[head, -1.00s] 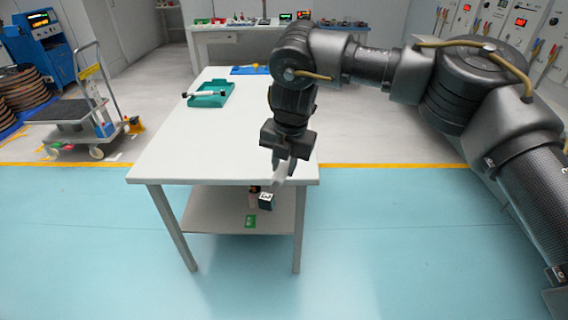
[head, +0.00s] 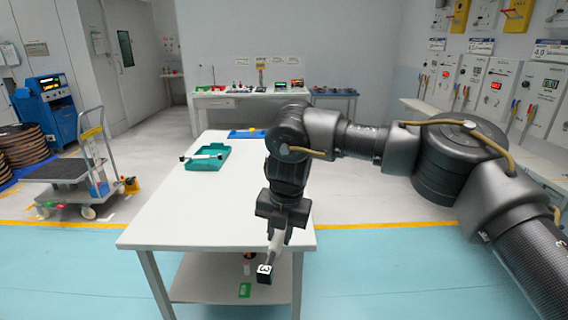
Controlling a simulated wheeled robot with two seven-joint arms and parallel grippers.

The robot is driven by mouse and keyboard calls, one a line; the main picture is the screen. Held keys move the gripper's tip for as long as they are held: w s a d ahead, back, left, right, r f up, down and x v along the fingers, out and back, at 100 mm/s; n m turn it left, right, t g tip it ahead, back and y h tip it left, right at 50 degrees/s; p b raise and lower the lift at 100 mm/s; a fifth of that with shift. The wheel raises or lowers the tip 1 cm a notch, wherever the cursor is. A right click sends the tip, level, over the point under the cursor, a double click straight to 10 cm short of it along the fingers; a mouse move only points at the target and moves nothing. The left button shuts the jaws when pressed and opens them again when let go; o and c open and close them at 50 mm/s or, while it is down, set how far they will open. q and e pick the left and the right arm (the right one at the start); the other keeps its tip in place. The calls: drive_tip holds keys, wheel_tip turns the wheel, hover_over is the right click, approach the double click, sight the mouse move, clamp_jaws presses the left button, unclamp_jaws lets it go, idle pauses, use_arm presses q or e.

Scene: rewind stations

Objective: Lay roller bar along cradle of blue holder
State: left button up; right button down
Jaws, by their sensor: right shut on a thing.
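My right gripper (head: 278,232) points down at the table's front edge. It is shut on a pale, narrow bar (head: 274,246), apparently the roller bar, seen foreshortened. My left gripper is out of view.
A teal tray (head: 212,163) with a white, dark-ended rod (head: 203,157) sits on the far left of the white table (head: 190,205). The near tabletop is clear. Small items, including a green card (head: 245,290), lie on the lower shelf. A trolley (head: 65,170) stands left.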

sight(279, 245)
drive_tip(key=n, duration=0.3)
drive_tip(key=shift+a, duration=0.1)
drive_tip(key=n, duration=0.2)
drive_tip(key=shift+s+a+f+n+g, duration=0.1)
drive_tip(key=shift+s+a+n+g, duration=0.1)
drive_tip(key=shift+a+n+g, duration=0.15)
drive_tip(key=s+n, duration=0.1)
drive_tip(key=n, duration=0.2)
drive_tip(key=s+f+n+g, duration=0.1)
drive_tip(key=n, duration=0.2)
drive_tip(key=f+n, duration=0.1)
drive_tip(key=n, duration=0.3)
drive_tip(key=shift+s+d+f+g, duration=0.25)
drive_tip(key=shift+s+d+g, duration=0.05)
drive_tip(key=shift+s+g, duration=0.1)
drive_tip(key=s+d+f+n+h, duration=0.1)
drive_tip(key=s+d+f+n, duration=0.2)
drive_tip(key=s+d+n, duration=0.4)
drive_tip(key=s+d+f+n+h, duration=0.2)
drive_tip(key=s+d+n, duration=0.6)
drive_tip(key=d+n, duration=0.8)
drive_tip(key=shift+s+d+f, duration=0.3)
drive_tip(key=shift+d+f, duration=0.15)
drive_tip(key=shift+f, duration=0.2)
drive_tip(key=shift+w+a+r, duration=0.1)
drive_tip(key=shift+a, duration=0.05)
